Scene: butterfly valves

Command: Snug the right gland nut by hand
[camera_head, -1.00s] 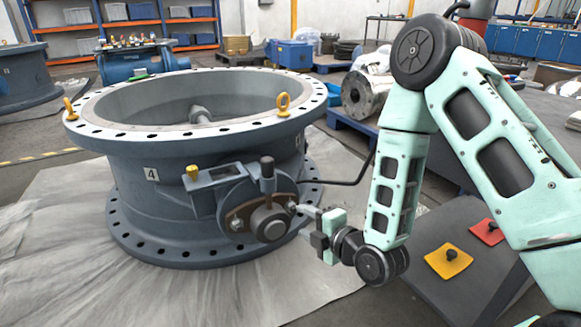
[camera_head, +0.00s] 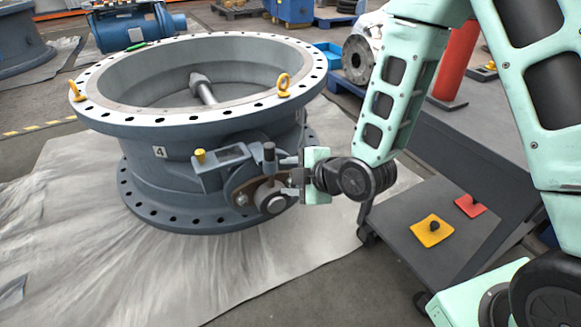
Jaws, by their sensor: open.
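The large grey valve body (camera_head: 195,150), marked 4, stands on a pale sheet. On its near right side is the gland plate (camera_head: 250,190) with a round shaft end (camera_head: 275,204). The left gland nut (camera_head: 242,200) shows at the plate's left end. The right gland nut is hidden behind my gripper's fingers. My gripper (camera_head: 290,182) is open, reaching in from the right with its fingertips at the plate's right end. I cannot tell whether the fingers are around the nut or touching it.
A yellow lifting eye (camera_head: 284,85) sits on the rim. A grey cart (camera_head: 405,225) with yellow (camera_head: 432,232) and red (camera_head: 470,206) pads is at right.

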